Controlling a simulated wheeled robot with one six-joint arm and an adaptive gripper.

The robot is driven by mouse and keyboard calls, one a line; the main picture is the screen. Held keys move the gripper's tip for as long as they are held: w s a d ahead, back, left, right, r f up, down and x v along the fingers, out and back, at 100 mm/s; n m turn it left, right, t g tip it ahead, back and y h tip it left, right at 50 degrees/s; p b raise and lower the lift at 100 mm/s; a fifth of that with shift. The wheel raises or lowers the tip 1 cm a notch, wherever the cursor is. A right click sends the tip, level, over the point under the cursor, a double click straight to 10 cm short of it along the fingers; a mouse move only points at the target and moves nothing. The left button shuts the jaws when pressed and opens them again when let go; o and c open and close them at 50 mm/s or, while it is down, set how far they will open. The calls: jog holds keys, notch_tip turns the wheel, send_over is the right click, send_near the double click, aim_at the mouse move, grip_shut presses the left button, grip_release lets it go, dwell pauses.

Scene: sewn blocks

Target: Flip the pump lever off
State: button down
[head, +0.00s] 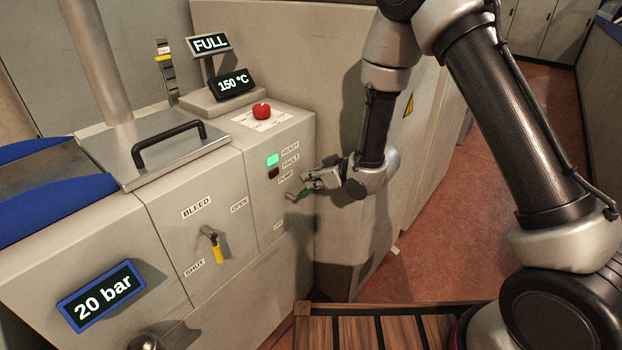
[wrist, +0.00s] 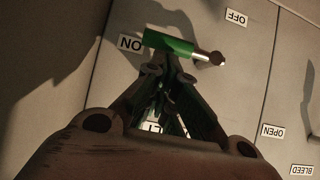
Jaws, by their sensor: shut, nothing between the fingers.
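The pump lever (head: 304,192) is on the grey panel in the head view, partly behind my gripper. In the wrist view the lever (wrist: 170,43) has a green grip and a metal end at right. The green grip points toward the ON label (wrist: 130,43), away from the OFF label (wrist: 236,17). My gripper (wrist: 168,74) is shut and empty, its fingertips close beside the green grip. I cannot tell whether they touch it. In the head view my gripper (head: 312,182) is at the panel's right part, below the PUMP label (head: 286,176).
The bleed lever (head: 216,248) with a yellow grip hangs down to the left, between OPEN and SHUT labels. A lit green READY lamp (head: 273,160) and a red button (head: 262,111) are above. A lid with a black handle (head: 169,144) lies left. Displays read 20 bar, 150 °C and FULL.

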jog(key=shift+w+d+f, duration=0.25)
jog(key=shift+f, duration=0.25)
dwell(0.3)
jog(key=shift+w+d+f, duration=0.1)
jog(key=shift+f, duration=0.2)
jog(key=shift+m+g+y, duration=0.4)
jog(key=shift+f, duration=3.35)
jog(key=shift+s+a+f+m+g, duration=0.2)
jog(key=shift+s+f+m+g, duration=0.1)
jog(key=shift+f+m, duration=0.1)
jog(key=shift+s+a+f+m+g+y, duration=0.3)
jog(key=shift+f+m+y, duration=0.1)
jog(key=shift+y, duration=0.2)
jog(key=shift+s+a+f, duration=0.1)
jog(key=shift+s+a, duration=0.05)
jog(key=shift+s, duration=0.05)
jog(key=shift+s+a+f, duration=0.1)
jog(key=shift+s+f, duration=0.05)
jog(key=shift+f, duration=0.05)
